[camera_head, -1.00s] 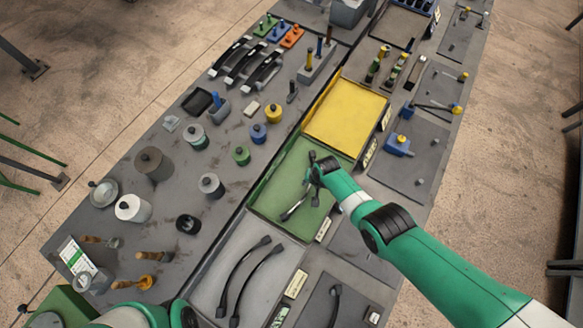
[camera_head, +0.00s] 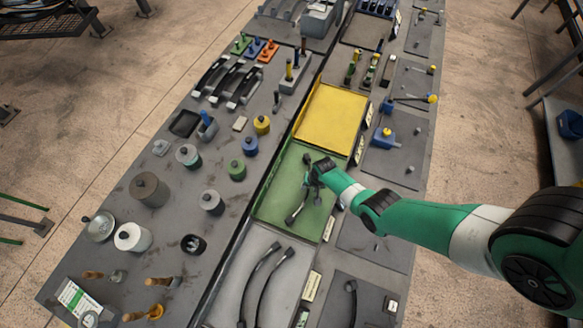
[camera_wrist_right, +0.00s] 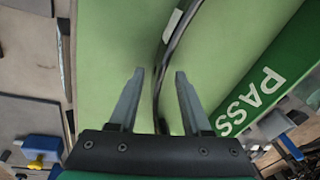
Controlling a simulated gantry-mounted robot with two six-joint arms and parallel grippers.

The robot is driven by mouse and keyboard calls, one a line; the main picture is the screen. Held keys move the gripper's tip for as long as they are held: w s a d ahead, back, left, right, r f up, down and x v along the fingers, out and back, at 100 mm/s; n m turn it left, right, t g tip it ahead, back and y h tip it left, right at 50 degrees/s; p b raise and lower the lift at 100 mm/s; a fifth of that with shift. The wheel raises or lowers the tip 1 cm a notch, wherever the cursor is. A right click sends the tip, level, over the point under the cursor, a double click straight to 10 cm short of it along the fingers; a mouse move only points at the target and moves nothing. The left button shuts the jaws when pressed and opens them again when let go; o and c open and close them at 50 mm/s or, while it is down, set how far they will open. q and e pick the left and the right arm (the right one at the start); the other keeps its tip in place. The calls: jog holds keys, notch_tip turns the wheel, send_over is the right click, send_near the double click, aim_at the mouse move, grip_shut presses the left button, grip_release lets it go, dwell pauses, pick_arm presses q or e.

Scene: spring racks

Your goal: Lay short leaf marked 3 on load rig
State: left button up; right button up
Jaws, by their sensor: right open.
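A dark curved leaf (camera_head: 296,212) lies in the green tray (camera_head: 268,205); I cannot read a 3 on it. My right gripper (camera_head: 312,181) is over this tray, above the leaf. In the right wrist view, its open fingers (camera_wrist_right: 159,72) point at the tray floor, with the dark leaf (camera_wrist_right: 163,60) running between them and a pale label on its upper part. I cannot tell whether the fingers touch it. A blue device with a yellow knob (camera_head: 386,138) stands on a grey mat to the right; I cannot tell whether it is the load rig. My left gripper is out of view.
A yellow tray (camera_head: 332,117) adjoins the green tray at the back. A grey tray (camera_head: 236,285) with two longer dark leaves is in front. The green wall (camera_wrist_right: 262,95) reads PASS. Cylindrical weights, including a white one (camera_head: 132,237), crowd the left side.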

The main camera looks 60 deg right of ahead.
jog(key=shift+s, duration=0.1)
jog(key=shift+d, duration=0.1)
grip_shut()
dwell(1.2)
